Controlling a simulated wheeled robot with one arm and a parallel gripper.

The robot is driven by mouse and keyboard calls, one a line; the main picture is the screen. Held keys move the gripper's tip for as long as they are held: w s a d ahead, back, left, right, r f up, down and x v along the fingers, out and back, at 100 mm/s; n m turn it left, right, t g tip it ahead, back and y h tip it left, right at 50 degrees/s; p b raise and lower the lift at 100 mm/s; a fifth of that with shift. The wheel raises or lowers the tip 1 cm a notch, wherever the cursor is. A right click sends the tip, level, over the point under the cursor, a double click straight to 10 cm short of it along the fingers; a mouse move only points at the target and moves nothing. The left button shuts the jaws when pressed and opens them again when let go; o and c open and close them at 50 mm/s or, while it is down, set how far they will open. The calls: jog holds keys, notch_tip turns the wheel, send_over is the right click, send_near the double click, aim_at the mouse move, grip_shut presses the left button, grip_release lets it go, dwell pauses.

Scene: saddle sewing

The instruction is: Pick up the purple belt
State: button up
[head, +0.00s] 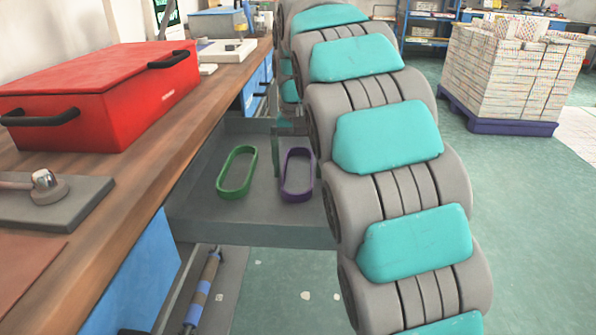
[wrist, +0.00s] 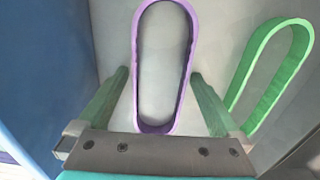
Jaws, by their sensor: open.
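The purple belt (head: 297,197) is an oblong loop lying in the grey tray (head: 250,233), near its right side. In the wrist view the purple belt (wrist: 155,128) lies lengthwise between the two green fingers of my gripper (wrist: 158,75). The fingers are apart, one on each side of the belt's near end, with nothing clamped between them. I cannot tell how high the fingertips are above the tray. In the head view my gripper (head: 288,130) is partly hidden by my arm, just behind the purple belt.
A green belt (head: 233,193) lies left of the purple one in the head view; in the wrist view the green belt (wrist: 283,85) is to the right, close to one finger. A wooden workbench (head: 160,165) with a red toolbox (head: 130,105) stands left. A loaded pallet (head: 510,128) stands right.

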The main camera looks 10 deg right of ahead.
jog(key=c, duration=1.2)
jog(key=shift+c, duration=0.2)
jog(key=shift+r, duration=0.15)
